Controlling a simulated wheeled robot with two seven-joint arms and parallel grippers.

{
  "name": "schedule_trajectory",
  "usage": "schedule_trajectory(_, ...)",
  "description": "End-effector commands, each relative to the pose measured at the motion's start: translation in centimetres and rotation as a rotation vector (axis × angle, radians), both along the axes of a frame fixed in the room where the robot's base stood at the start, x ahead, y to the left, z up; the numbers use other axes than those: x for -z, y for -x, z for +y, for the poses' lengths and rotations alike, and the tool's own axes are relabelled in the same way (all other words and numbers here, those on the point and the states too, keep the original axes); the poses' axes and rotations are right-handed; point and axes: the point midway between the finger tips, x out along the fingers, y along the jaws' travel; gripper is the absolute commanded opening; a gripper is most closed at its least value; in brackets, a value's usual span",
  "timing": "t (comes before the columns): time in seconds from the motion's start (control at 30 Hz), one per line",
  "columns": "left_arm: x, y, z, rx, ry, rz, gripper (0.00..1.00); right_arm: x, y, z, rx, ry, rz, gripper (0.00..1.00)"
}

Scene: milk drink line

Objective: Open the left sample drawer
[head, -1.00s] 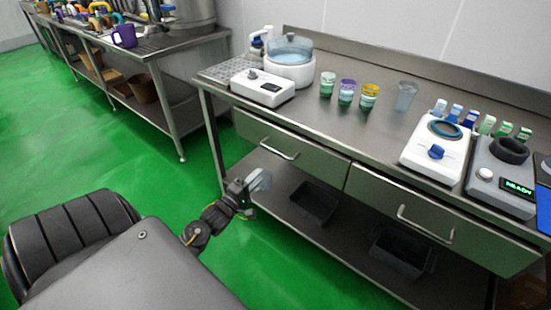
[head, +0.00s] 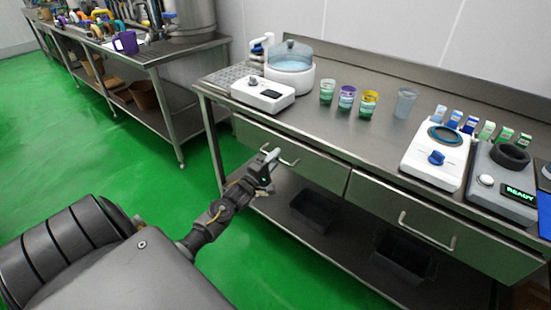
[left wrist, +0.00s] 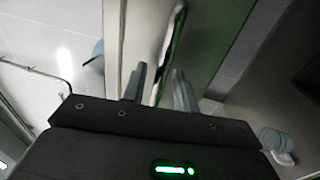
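The left sample drawer (head: 315,165) is a grey metal front under the left part of the steel bench and looks shut. Its pale bar handle (head: 290,162) is partly covered by my left gripper (head: 270,157), whose fingertips are at the handle's left part. In the left wrist view, the two fingers of my left gripper (left wrist: 159,85) stand apart with a gap between them, so it is open. A pale strip shows beyond the gap; I cannot tell whether it is the handle. My right gripper is not in view.
A second drawer (head: 430,220) with a handle is to the right. Dark bins (head: 313,209) stand on the lower shelf. The bench top holds a white device (head: 263,94), a lidded bath (head: 290,70), cups (head: 347,97) and instruments (head: 436,153). Green floor (head: 200,200) is clear.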

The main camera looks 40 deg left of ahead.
Motion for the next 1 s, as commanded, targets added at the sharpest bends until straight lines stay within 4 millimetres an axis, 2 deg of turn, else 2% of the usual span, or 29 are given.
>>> schedule_trajectory(0.37,-0.08,-0.48,0.02,0.000,0.000,0.001,0.28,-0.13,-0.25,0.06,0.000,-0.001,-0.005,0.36)
schedule_trajectory(0.5,-0.07,-0.48,0.01,0.000,0.000,0.001,0.10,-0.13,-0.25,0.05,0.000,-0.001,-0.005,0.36)
schedule_trajectory(0.6,-0.07,-0.47,0.01,0.000,0.000,0.001,0.00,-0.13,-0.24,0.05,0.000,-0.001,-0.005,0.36)
schedule_trajectory(1.0,-0.14,-0.35,-0.53,0.008,0.001,0.002,0.00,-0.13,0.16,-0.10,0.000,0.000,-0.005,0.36)
